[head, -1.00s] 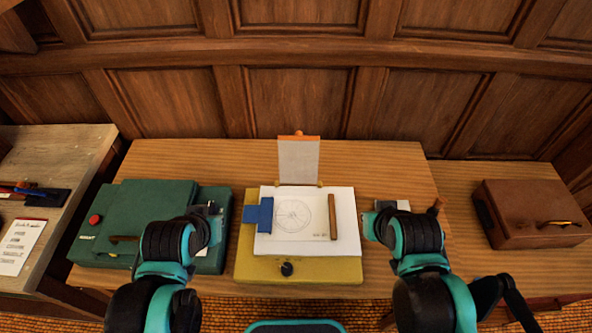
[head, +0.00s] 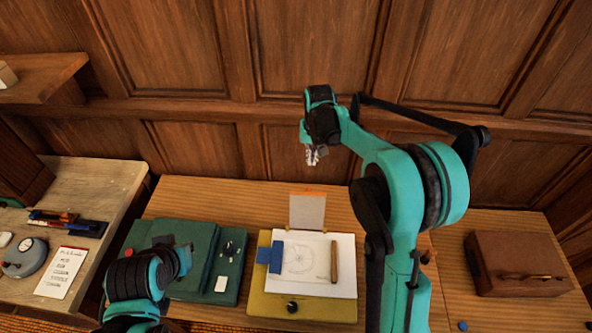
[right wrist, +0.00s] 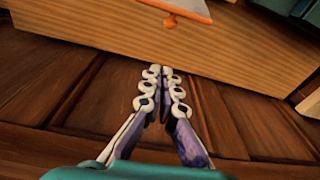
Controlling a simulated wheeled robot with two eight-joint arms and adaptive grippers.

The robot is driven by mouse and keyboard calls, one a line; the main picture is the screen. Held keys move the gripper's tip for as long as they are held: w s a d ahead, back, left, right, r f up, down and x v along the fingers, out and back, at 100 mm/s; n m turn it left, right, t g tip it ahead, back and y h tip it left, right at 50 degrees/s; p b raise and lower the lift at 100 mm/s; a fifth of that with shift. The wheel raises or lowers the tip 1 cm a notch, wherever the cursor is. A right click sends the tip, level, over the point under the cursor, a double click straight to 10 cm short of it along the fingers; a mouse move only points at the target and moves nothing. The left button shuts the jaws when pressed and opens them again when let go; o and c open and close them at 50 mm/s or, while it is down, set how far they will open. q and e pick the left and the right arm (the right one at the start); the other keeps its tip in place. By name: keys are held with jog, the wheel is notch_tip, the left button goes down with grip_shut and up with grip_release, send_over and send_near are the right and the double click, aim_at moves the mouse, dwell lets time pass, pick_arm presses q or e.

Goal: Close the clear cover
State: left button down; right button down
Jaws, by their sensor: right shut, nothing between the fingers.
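The clear cover (head: 307,212) is a pale see-through panel with an orange top edge. It stands raised at the back of the yellow drafting board (head: 262,303). My right gripper (head: 313,155) is shut and empty, above and beyond the cover in the head view, apart from it. In the right wrist view the gripper (right wrist: 165,72) points toward the table edge, and the cover's orange edge with its small knob (right wrist: 170,21) is at the top. My left gripper (head: 180,252) is over the green case; its fingers are not clear.
On the board lie white paper (head: 310,278), a blue block (head: 270,257) and a wooden bar (head: 334,262). The green case (head: 185,242) is at left, a brown case (head: 515,262) at right. The panelled wall (head: 310,50) rises behind the table.

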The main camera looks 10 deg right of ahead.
notch_tip(320, 180, down, 10)
jog(key=s+a, duration=0.1)
jog(key=shift+s+a+r, duration=0.15)
jog(key=shift+s+a, duration=0.05)
jog(key=shift+s, duration=0.1)
dwell(0.4)
jog(key=shift+s+r, duration=0.1)
jog(key=shift+s, duration=0.05)
